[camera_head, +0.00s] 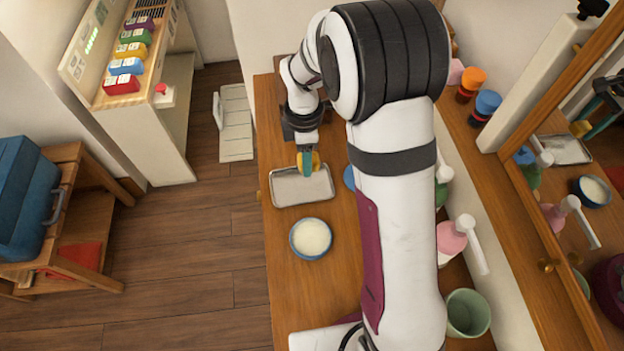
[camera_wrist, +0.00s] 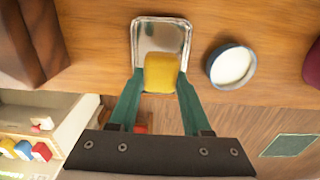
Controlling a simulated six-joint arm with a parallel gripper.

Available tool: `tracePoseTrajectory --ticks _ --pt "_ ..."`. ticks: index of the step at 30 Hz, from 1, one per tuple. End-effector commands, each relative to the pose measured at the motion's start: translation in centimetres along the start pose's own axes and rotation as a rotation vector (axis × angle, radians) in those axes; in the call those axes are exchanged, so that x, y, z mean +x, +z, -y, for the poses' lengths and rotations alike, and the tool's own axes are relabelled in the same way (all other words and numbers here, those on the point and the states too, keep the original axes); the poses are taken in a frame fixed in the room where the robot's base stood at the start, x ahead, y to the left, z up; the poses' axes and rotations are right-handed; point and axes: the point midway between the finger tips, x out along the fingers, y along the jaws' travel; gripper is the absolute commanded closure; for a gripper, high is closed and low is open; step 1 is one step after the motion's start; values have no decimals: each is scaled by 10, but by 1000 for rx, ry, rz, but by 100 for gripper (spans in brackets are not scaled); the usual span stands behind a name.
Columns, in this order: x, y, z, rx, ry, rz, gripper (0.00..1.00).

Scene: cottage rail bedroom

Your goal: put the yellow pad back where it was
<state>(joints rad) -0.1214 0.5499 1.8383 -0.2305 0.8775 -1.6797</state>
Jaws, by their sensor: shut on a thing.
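The yellow pad (camera_wrist: 161,72) is between the two green fingers of my gripper (camera_wrist: 160,80), which is shut on it. In the head view, my gripper (camera_head: 308,163) is over the far edge of a silver metal tray (camera_head: 302,190), and the yellow pad (camera_head: 315,160) shows beside the fingers. The tray also shows in the wrist view (camera_wrist: 160,32), just beyond the pad. I cannot tell whether the pad touches the tray.
A blue bowl with white contents (camera_head: 310,238) stands close to the tray on the wooden counter (camera_head: 280,290). Pump bottles (camera_head: 455,236), a green cup (camera_head: 467,312) and orange and blue capped jars (camera_head: 487,104) stand on the right. My arm hides part of the counter.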

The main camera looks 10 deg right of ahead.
Motion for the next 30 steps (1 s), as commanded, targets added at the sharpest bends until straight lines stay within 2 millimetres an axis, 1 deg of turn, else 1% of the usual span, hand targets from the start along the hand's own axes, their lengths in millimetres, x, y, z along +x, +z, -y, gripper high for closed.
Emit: tracePoseTrajectory --ticks 2,5,8,11,12,15,17,20,21,30 --pt "0 1 1 -2 0 0 100" --pt "-3 12 10 -35 -1 0 100" --pt "-8 34 32 -114 -1 -1 100" --pt "-13 58 60 -214 -1 -2 100" --pt "-15 66 73 -254 -1 -2 100" --pt "-17 80 99 -340 0 -2 100" --pt "-14 85 109 -373 -2 -3 100" --pt "9 86 115 -396 -7 -5 100" --pt "19 86 115 -395 -7 -5 100" --pt "78 86 114 -394 -3 -2 100"
